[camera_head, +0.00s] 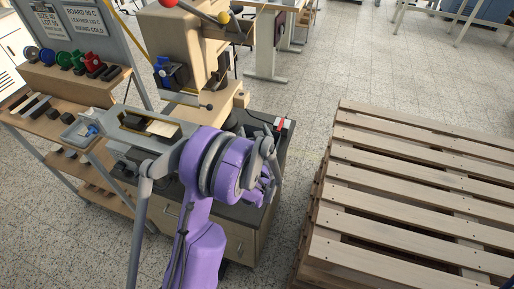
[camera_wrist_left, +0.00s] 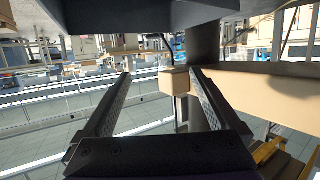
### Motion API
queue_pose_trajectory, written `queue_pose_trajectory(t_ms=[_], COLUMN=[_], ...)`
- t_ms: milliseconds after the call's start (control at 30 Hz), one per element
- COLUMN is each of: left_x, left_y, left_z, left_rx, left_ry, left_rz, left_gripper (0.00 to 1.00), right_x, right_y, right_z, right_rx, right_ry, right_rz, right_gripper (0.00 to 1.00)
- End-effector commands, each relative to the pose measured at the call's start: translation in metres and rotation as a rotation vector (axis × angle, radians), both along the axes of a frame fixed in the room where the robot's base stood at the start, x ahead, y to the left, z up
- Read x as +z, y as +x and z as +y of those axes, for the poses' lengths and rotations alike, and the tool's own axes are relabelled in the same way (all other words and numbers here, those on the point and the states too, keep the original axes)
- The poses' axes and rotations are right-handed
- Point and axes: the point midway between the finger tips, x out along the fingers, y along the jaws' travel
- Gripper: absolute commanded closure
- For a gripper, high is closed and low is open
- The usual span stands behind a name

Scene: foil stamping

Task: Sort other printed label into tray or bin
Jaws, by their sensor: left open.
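My left gripper (camera_wrist_left: 159,72) is open, with its two dark fingers apart and nothing held between them. A tan block on a pale beam shows beyond the fingers; I cannot tell if it is close. In the head view my purple arm stands over the workbench (camera_head: 238,232) and hides part of its top. A pale piece (camera_head: 163,128) lies in a dark opening of a grey fixture on the bench; I cannot tell whether it is a printed label. A small grey tray (camera_head: 70,135) with something blue sits left of it. My right gripper is not in view.
A shelf rack (camera_head: 62,80) with coloured foil rolls is at the left. A wooden pallet stack (camera_head: 415,190) fills the right. A red-and-white item (camera_head: 281,124) lies at the bench's right edge.

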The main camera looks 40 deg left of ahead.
Motion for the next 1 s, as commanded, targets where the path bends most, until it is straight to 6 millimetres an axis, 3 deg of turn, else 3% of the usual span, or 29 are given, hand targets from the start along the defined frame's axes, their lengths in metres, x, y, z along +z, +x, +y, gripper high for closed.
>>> queue_pose_trajectory(t_ms=[500,1000], left_x=[0.027,0.031], left_y=[-0.058,-0.067], left_z=[-0.065,-0.074], left_rx=[-0.003,-0.001], left_ry=[0.0,0.0], left_rz=[0.0,0.0], left_gripper=[0.05,0.05], right_x=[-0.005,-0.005], right_y=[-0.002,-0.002], right_z=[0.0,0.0], right_rx=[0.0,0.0], right_ry=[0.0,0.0], right_rz=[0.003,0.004], right_gripper=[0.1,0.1])
